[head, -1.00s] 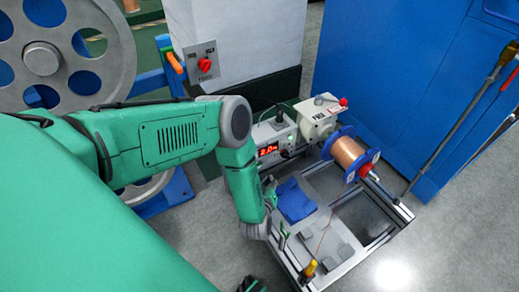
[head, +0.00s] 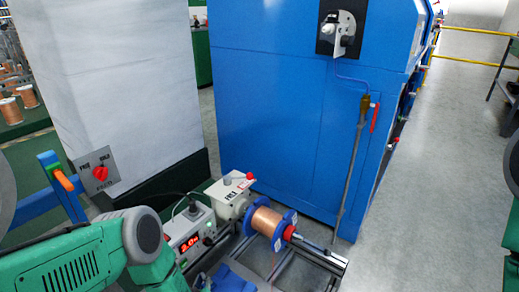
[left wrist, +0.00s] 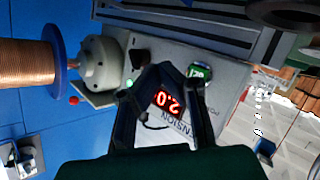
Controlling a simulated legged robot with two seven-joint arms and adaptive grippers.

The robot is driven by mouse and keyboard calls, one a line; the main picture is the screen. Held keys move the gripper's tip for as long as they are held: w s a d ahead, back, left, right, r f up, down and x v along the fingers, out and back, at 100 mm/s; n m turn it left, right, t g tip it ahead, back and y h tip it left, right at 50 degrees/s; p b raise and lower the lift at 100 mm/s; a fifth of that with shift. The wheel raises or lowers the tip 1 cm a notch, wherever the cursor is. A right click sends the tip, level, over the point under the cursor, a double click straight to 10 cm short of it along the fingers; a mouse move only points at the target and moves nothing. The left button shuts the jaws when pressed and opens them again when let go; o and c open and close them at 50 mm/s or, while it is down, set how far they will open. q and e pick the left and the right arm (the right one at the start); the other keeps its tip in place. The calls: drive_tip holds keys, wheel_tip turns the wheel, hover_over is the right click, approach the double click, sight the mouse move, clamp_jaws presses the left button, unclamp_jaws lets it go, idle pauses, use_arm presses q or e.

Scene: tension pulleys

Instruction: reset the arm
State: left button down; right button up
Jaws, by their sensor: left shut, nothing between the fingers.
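My left arm (head: 75,262) comes in at the lower left in the head view, its elbow by the tension control box (head: 186,238). The box has a red lit display reading 2.0. The left gripper lies beyond the bottom of that view. In the left wrist view my left gripper (left wrist: 163,72) has its dark fingers brought together, shut and empty, in front of the box's panel with the red display (left wrist: 169,102). I cannot tell whether it touches the panel. A copper wire spool (head: 266,226) with blue flanges sits on the shaft beside the box. My right gripper is not in view.
A large blue cabinet (head: 270,110) stands behind the spool, with a pipe and red handle at its front. A pale column (head: 115,85) and a red-knobbed switch plate (head: 97,173) are at the left. Grey floor (head: 440,170) is open at the right.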

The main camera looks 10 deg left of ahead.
use_arm(q)
drive_tip(key=s+d+r+m+g+h, duration=0.1)
drive_tip(key=s+d+m+g+h, duration=0.15)
drive_tip(key=s, duration=0.35)
drive_tip(key=s+d+m+g+h, duration=0.2)
drive_tip(key=s+m+g+h, duration=0.15)
drive_tip(key=s, duration=0.25)
drive_tip(key=s+a+r+m+g, duration=0.2)
drive_tip(key=s+r+g, duration=0.25)
drive_tip(key=s, duration=0.55)
drive_tip(key=s+a+r+m+g, duration=0.25)
drive_tip(key=s+r, duration=0.35)
drive_tip(key=s, duration=0.4)
drive_tip(key=w+d+r+p, duration=0.1)
drive_tip(key=w+r+p, duration=0.2)
drive_tip(key=r+p, duration=1.3)
drive_tip(key=shift+d+r+p, duration=0.3)
drive_tip(key=shift+r+p, duration=0.1)
drive_tip(key=shift+p, duration=0.25)
drive_tip(key=shift+m, duration=0.25)
